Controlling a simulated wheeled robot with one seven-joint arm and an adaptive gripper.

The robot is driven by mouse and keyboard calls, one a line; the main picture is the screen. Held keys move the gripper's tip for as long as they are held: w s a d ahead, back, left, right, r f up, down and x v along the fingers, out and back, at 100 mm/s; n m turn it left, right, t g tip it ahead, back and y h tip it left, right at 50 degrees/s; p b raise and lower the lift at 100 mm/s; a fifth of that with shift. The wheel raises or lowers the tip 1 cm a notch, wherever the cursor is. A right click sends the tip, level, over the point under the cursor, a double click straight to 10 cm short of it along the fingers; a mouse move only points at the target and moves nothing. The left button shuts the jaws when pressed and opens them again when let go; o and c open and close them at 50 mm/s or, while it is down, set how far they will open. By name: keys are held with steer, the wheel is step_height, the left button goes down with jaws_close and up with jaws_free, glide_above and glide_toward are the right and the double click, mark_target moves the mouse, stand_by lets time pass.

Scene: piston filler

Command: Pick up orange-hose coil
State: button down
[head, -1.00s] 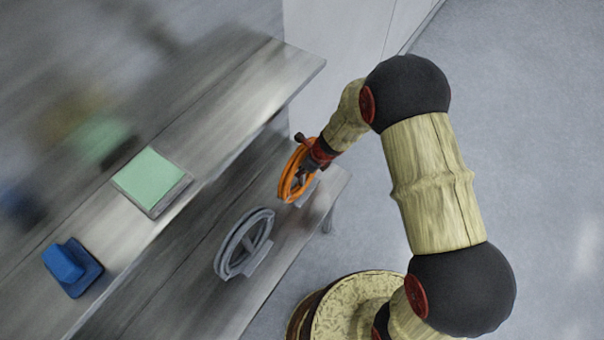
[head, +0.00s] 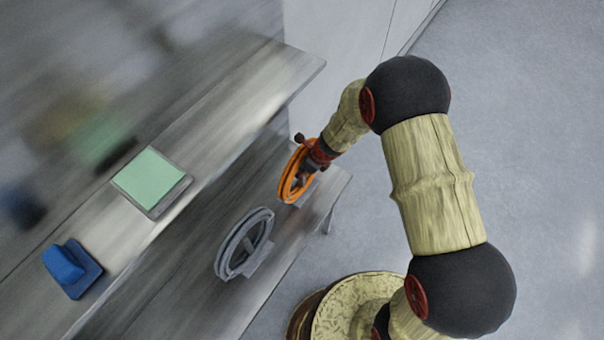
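The orange-hose coil (head: 288,178) stands upright near the right end of the lower shelf, on a small grey holder. My gripper (head: 305,172) is at the coil's right side, with its dark fingers reaching into or against the ring. The fingers are small and partly hidden by the coil and my wrist, so I cannot tell whether they are open or shut on it. A similar grey coil (head: 232,243) stands in its own holder to the lower left on the same shelf.
The upper bench (head: 225,95) overhangs the lower shelf (head: 175,285). On it are a green-topped pad (head: 150,178) and a blue block (head: 68,264). Several things farther back are blurred. Open grey floor (head: 540,150) lies to the right.

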steer(key=shift+r, duration=0.1)
step_height(320, 180, up, 4)
steer(key=shift+s+p, duration=0.1)
steer(key=shift+p, duration=0.85)
steer(key=s+d+r+p, duration=0.2)
steer(key=s+d+r, duration=0.1)
steer(key=s+r, duration=0.6)
steer(key=s, duration=0.4)
steer(key=shift+d+p, duration=0.35)
steer(key=shift+d, duration=0.05)
steer(key=shift+s, duration=0.1)
